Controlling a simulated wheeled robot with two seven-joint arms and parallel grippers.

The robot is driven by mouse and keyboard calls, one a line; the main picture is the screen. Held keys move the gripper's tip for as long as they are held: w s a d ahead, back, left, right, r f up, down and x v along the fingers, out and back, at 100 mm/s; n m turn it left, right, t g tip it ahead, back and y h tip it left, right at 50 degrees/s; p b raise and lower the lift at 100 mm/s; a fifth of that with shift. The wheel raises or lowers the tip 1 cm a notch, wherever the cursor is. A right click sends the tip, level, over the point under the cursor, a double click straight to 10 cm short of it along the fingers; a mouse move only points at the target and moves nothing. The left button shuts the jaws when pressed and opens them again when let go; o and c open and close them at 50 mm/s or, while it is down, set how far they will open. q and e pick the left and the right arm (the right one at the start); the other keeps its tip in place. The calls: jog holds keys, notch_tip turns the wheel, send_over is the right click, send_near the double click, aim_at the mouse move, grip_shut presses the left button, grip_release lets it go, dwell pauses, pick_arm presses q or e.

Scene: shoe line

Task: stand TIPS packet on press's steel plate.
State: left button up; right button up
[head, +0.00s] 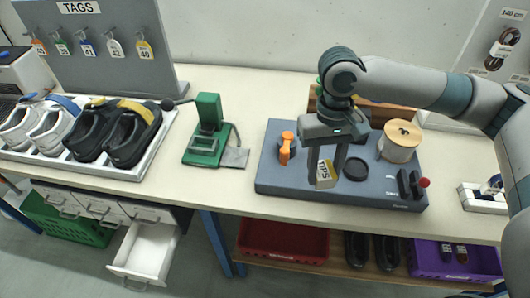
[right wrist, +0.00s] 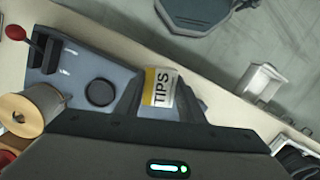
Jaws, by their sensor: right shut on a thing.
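The TIPS packet (head: 325,174) is white with a yellow band and dark lettering. My right gripper (head: 327,178) is shut on it, with one finger on each side, at the front part of the blue-grey board. In the right wrist view the packet (right wrist: 160,88) shows between the two fingertips, its lettering turned sideways. I cannot tell whether it touches the board. The green press (head: 207,130) stands to the left on the table, with a bare grey steel plate (head: 235,157) at its right front. My left gripper is not in view.
The blue-grey board (head: 285,187) carries an orange tool (head: 287,148), a thread spool (head: 400,142), a black round recess (head: 356,169) and a red-knobbed lever (head: 424,183). A shoe tray (head: 130,173) lies left of the press. Clear table lies between press and board.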

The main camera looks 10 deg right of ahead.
aim_at(328, 173)
jog(key=shift+s+d, duration=0.1)
jog(key=shift+d, duration=0.3)
jog(key=shift+a+r, duration=0.1)
notch_tip(328, 173, up, 3)
jog(key=p, duration=0.3)
jog(key=shift+r, duration=0.1)
jog(key=shift+s+a+f, duration=0.1)
jog(key=shift+a+f, duration=0.05)
jog(key=shift+f, duration=0.05)
